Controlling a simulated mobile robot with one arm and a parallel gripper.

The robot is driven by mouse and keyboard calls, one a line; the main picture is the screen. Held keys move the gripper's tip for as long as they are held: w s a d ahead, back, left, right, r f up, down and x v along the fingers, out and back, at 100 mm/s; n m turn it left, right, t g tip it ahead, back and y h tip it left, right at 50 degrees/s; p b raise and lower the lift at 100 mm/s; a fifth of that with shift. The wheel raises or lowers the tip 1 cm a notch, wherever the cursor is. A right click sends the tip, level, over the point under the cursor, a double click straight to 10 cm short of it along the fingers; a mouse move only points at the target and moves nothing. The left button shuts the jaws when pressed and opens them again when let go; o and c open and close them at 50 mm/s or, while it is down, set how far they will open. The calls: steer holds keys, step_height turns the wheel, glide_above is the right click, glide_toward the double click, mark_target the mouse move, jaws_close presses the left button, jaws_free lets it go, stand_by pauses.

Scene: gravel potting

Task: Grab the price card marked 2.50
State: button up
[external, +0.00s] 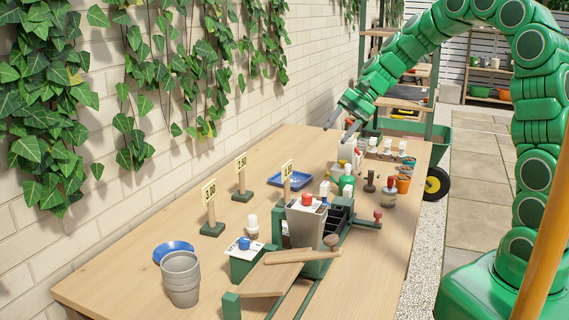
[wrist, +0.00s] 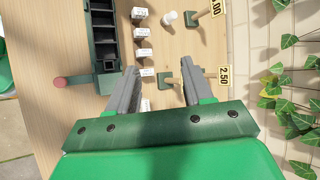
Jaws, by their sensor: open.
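The price card marked 2.50 (external: 241,162) is pale yellow and stands upright on a wooden stick in a dark green base, in the middle of a row of three. My gripper (external: 339,130) is above the far part of the table in the external view. In the wrist view my gripper (wrist: 158,72) is open, with nothing between its fingertips.
A card reading 3.00 (external: 209,191) stands nearer the camera, and another card (external: 287,170) stands farther right by a blue tray (external: 290,180). A brick wall with ivy borders the table's left side.

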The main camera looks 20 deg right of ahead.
steer(key=w+a+f+m+t+y, duration=0.1)
steer(key=w+a+f+m, duration=0.15)
steer(key=w, duration=0.45)
steer(key=w+a+f+m+t+y, duration=0.1)
steer(key=w+a+f+m, duration=0.2)
steer(key=w, duration=0.4)
steer(key=w+a+f+m+t+y, duration=0.1)
steer(key=w+a+f+m, duration=0.1)
steer(key=w+f, duration=0.35)
steer(key=m+y, duration=0.2)
steer(key=m, duration=0.4)
glide_toward(237, 194)
steer(key=shift+w+a+r, duration=0.15)
steer(key=shift+a+r, duration=0.35)
steer(key=shift+r, duration=0.4)
steer(key=shift+a+f, duration=0.35)
steer(key=shift+f, duration=0.05)
steer(key=shift+a+f, duration=0.25)
steer(key=shift+a, duration=0.3)
steer(key=shift+w+a+f, duration=0.1)
steer(key=shift+w+a, duration=0.1)
steer(key=shift+a, duration=0.35)
steer(key=shift+w+a+f, duration=0.1)
steer(key=shift+w+a, duration=0.05)
steer(key=shift+a, duration=0.4)
steer(key=shift+r+x, duration=0.2)
steer(key=shift+x, duration=1.85)
steer(key=shift+w+a, duration=0.1)
jaws_close()
